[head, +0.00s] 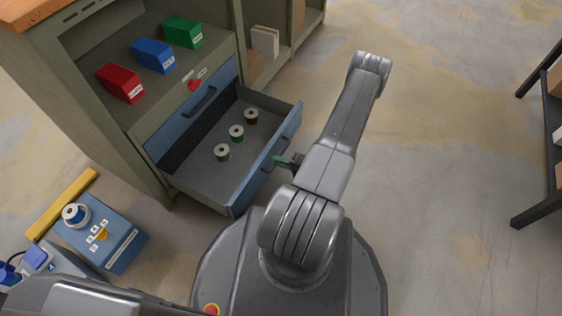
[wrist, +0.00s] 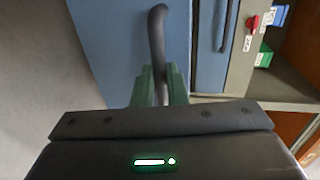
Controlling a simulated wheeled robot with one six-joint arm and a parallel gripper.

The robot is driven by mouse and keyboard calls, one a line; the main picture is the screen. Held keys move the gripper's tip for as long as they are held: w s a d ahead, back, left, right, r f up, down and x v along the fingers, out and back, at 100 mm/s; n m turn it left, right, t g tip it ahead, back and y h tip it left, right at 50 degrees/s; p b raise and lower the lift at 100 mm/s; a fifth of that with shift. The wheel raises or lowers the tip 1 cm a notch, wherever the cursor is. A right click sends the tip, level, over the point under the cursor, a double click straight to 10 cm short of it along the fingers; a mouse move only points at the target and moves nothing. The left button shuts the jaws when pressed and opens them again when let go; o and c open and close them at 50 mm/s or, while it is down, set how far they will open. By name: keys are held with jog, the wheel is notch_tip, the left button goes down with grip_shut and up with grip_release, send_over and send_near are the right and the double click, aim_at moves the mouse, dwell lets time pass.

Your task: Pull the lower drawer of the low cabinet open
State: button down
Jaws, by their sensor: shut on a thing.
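The low cabinet (head: 100,135) stands at the upper left in the head view. Its lower drawer (head: 235,205) is pulled well out, with a blue front and a grey floor. Several spools (head: 236,132) stand upright inside it. My gripper (head: 290,161) is at the outer face of the drawer front, mostly hidden by my arm. In the wrist view the green fingers (wrist: 160,85) are shut around the dark bar handle (wrist: 157,40) of the drawer. The upper blue drawer (head: 195,105) is closed, with its own dark handle (head: 200,100).
Red (head: 120,82), blue (head: 154,55) and green (head: 183,32) boxes sit on the shelf above the drawers. A blue case (head: 110,240) with a spool on top lies on the floor at lower left. A dark rack (head: 540,140) stands at the far right. Open floor lies between.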

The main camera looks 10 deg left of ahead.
dwell(0.3)
jog(key=c, duration=1.5)
grip_release()
jog(key=shift+o, duration=0.2)
jog(key=shift+d, duration=0.15)
jog(key=p+v, duration=0.3)
jog(key=v, duration=1)
jog(key=shift+d, duration=0.3)
jog(key=shift+s, duration=0.1)
jog(key=b+x, duration=0.3)
jog(key=x, duration=1)
jog(key=shift+a, duration=0.25)
jog(key=shift+r, duration=0.15)
